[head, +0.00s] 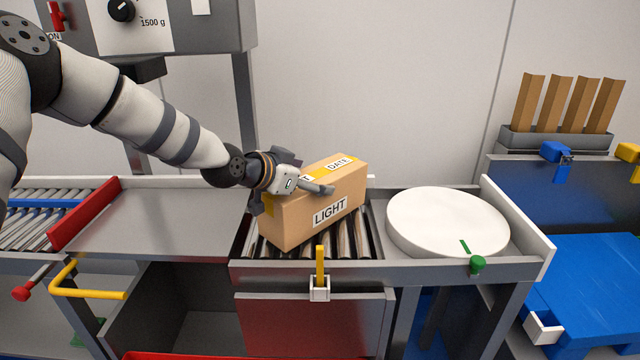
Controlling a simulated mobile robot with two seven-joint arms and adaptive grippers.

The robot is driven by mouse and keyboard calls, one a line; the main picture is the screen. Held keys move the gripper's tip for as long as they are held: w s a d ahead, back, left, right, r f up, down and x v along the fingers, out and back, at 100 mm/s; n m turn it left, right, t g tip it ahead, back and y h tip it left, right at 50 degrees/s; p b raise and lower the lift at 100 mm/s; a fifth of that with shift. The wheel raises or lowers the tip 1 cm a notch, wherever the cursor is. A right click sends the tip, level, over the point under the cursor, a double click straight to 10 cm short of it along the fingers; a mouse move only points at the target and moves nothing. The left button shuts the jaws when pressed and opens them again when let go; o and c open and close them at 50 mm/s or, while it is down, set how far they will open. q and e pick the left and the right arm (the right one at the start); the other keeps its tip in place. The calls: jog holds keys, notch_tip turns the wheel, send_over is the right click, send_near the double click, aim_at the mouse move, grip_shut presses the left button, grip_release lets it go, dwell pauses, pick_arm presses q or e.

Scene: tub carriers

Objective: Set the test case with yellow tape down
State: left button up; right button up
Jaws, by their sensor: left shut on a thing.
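The test case (348,190) is a brown cardboard box with yellow tape along its top. It has a "DATE" label on top and a "LIGHT" label on its front. My left gripper (296,188) is shut on the left part of the box, with one finger showing along the upper front edge. The other finger is mostly hidden. The box is at or just over the short roller section (372,246), turned at an angle to the rollers. I cannot tell whether its bottom touches them. My right gripper is not in view.
A white round turntable (447,222) with a green mark is right of the rollers. A bare grey plate (150,220) and a red bar (84,213) are to the left. A yellow upright lever (320,266) stands at the front edge. A blue platform (590,285) is far right.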

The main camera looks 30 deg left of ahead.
pick_arm(q)
jog(key=shift+s, duration=0.7)
jog(key=shift+w+a+f, duration=0.1)
jog(key=shift+w, duration=0.05)
jog(key=o, duration=1.9)
jog(key=shift+w+f, duration=0.15)
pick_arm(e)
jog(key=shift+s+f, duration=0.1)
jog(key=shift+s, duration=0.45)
pick_arm(q)
jog(key=shift+r, duration=0.25)
jog(key=p+v, duration=0.1)
jog(key=v, duration=0.2)
jog(key=p+v, duration=0.1)
jog(key=v, duration=0.2)
jog(key=shift+w+r, duration=0.25)
jog(key=shift+r, duration=0.1)
jog(key=v, duration=0.4)
jog(key=f+v, duration=0.1)
jog(key=v, duration=0.1)
jog(key=shift+s, duration=0.3)
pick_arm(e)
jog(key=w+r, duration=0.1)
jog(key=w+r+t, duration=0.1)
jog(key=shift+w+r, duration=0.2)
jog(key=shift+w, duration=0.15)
